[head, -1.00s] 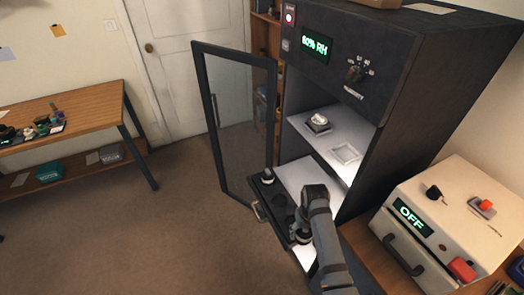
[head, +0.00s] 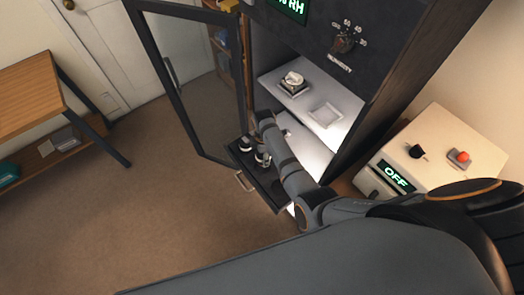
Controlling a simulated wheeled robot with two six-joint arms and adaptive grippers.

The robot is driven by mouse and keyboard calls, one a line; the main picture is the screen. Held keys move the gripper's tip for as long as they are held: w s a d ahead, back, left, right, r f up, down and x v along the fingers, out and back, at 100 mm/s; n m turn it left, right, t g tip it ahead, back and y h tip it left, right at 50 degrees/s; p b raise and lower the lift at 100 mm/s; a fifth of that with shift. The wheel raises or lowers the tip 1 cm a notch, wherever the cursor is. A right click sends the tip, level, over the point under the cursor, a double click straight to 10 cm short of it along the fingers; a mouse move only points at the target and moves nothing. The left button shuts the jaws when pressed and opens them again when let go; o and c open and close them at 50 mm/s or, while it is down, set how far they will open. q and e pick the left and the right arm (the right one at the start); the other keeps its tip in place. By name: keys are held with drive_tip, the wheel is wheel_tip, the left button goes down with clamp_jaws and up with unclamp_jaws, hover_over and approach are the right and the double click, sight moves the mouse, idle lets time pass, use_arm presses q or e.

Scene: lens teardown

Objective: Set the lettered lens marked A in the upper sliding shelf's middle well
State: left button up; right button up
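The black sliding shelf (head: 270,195) is pulled out of the dark cabinet through its open glass door. A small round lens-like piece (head: 245,144) with a pale top sits at the shelf's far end. My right gripper (head: 263,164) points down over the shelf, just nearer than that piece, around its middle. A pale-and-dark round shape shows at the fingertips; I cannot tell whether it is a held lens or the fingers. No letter A is legible. The wells under my gripper and arm are mostly hidden. My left gripper is not in view.
The open glass door (head: 190,85) stands left of the shelf. Inside, a white fixed shelf (head: 302,98) bears a round piece on a square pad (head: 293,82) and an empty square pad (head: 325,114). A box reading OFF (head: 440,150) stands at the right.

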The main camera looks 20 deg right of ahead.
drive_tip(key=shift+w+a+r+n, duration=0.1)
drive_tip(key=shift+w+a+n, duration=0.05)
drive_tip(key=shift+n, duration=0.65)
drive_tip(key=shift+f+b, duration=0.6)
wheel_tip(320, 180, down, 4)
drive_tip(key=b, duration=0.4)
drive_tip(key=shift+f+b, duration=0.1)
drive_tip(key=shift+b, duration=0.3)
use_arm(q)
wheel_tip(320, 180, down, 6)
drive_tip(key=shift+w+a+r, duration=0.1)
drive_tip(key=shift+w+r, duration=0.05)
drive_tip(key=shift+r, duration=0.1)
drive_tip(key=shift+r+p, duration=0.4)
drive_tip(key=shift+p, duration=0.05)
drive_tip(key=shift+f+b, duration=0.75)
drive_tip(key=shift+b, duration=0.05)
use_arm(e)
drive_tip(key=shift+f, duration=1.3)
drive_tip(key=o, duration=1.2)
